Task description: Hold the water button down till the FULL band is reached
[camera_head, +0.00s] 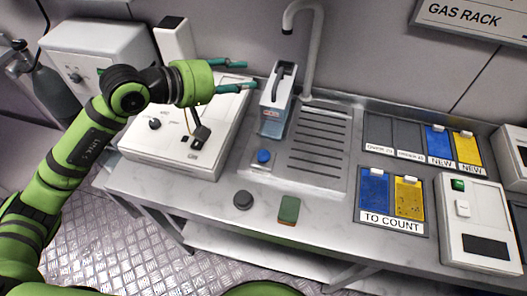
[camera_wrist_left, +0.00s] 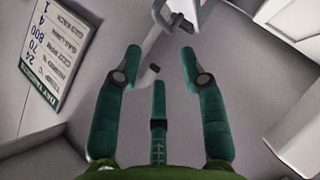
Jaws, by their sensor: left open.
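The blue water button (camera_head: 264,156) sits on a small plate at the front left of the grooved drain area. My left gripper (camera_head: 238,74) is open and empty, left of the jug and well above and behind the button. In the left wrist view, its spread green fingers (camera_wrist_left: 160,65) show with nothing between them. My right gripper is out of view.
A white instrument box (camera_head: 150,140) stands at left beneath my left arm. Blue and yellow cards fill the TO COUNT tray (camera_head: 391,222) at right.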

